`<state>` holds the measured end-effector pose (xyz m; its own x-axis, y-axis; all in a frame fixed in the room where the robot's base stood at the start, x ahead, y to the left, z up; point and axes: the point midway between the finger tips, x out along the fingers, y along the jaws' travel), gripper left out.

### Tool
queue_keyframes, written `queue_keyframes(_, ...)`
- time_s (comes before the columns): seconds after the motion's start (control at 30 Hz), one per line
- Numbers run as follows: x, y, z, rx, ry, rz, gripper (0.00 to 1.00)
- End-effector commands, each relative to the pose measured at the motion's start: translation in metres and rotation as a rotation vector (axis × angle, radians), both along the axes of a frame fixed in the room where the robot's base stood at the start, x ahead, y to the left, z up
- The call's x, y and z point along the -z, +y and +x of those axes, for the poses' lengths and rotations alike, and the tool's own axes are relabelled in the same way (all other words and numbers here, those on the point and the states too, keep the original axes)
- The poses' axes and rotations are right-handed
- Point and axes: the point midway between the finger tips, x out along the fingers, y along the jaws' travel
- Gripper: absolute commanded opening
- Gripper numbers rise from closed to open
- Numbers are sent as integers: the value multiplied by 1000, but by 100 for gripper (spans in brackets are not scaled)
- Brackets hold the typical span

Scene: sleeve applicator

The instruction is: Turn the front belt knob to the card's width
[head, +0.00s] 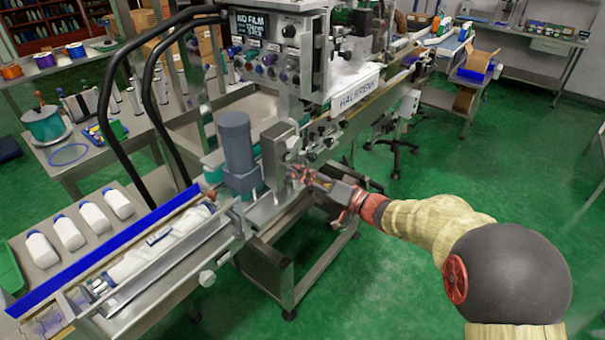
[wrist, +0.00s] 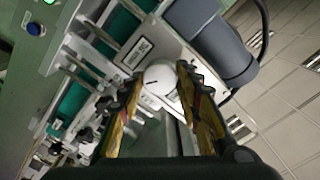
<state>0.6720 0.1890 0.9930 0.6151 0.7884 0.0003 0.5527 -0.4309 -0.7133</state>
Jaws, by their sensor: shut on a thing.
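My gripper (head: 297,174) is at the front side of the machine, next to the grey metal block and motor. In the wrist view its two fingers are closed on opposite sides of a round white knob (wrist: 160,76). A dark pointer line crosses the knob's face. In the head view the knob is hidden by my gripper or too small to make out. A small framed label (wrist: 137,52) with dark marks sits on the metal plate beside the knob; its text is too small to read. I cannot identify the width card.
A grey motor (head: 236,142) stands close to the gripper; it also fills the upper right of the wrist view (wrist: 212,45). A conveyor with a blue rail (head: 105,249) runs to the lower left. White bottles (head: 69,233) lie beside it. Green floor is open at right.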

Motion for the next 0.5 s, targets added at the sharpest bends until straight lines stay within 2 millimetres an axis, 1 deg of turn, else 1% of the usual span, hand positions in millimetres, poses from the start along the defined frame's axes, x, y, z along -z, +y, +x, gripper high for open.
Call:
queue_keyframes(0.03,3,0,-1,0,-8,-11,9)
queue_keyframes(0.23,3,0,-1,-1,-46,-40,9)
queue_keyframes(0.5,3,0,-1,-1,-55,-49,9)
